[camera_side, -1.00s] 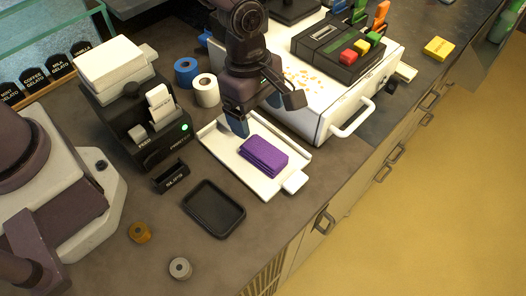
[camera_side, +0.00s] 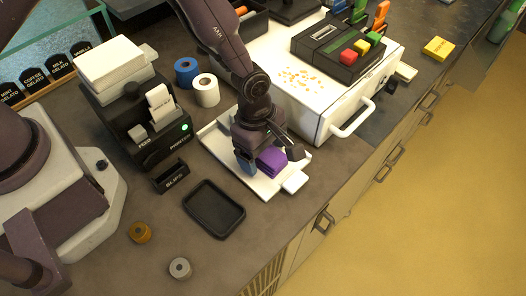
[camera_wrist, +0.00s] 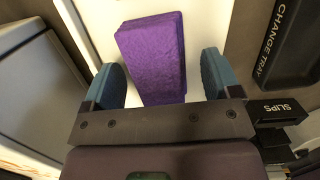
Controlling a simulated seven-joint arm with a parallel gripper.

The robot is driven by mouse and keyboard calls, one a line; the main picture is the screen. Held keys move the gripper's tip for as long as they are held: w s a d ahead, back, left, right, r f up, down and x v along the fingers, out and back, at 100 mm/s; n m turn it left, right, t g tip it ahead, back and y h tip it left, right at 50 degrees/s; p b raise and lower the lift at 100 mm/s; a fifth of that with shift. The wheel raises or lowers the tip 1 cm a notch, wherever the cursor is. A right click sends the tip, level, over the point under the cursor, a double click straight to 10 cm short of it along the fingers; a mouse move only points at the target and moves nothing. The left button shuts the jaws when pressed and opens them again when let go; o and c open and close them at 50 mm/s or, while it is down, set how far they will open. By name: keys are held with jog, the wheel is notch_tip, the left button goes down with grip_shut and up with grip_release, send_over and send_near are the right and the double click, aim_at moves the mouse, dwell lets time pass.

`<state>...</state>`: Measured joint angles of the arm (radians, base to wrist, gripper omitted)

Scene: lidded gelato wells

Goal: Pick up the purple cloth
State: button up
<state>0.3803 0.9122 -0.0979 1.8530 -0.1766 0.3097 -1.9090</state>
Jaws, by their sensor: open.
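The purple cloth (camera_side: 272,161) is a folded block lying on a white tray (camera_side: 222,140). In the wrist view the cloth (camera_wrist: 152,55) lies lengthwise, its near end between the two blue fingertips. My gripper (camera_wrist: 165,82) is open, with a finger on each side of the cloth and a visible gap to each side. In the side view my gripper (camera_side: 264,160) is low over the tray and hides part of the cloth. Whether the fingertips touch the tray cannot be told.
A white drawer unit (camera_side: 305,100) stands close behind the tray. A black printer (camera_side: 150,125) and a slips holder (camera_side: 171,177) are to the left. An empty black change tray (camera_side: 214,208) lies in front. Paper rolls (camera_side: 205,90) stand behind.

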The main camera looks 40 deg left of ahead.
jog(key=c, duration=1)
jog(key=shift+r, duration=0.1)
jog(key=shift+r, duration=0.5)
notch_tip(320, 180, up, 3)
jog(key=shift+s+f, duration=0.1)
jog(key=shift+f, duration=0.1)
jog(key=s+a+r, duration=0.7)
jog(key=s+r, duration=0.2)
jog(key=s, duration=0.3)
jog(key=shift+r, duration=0.15)
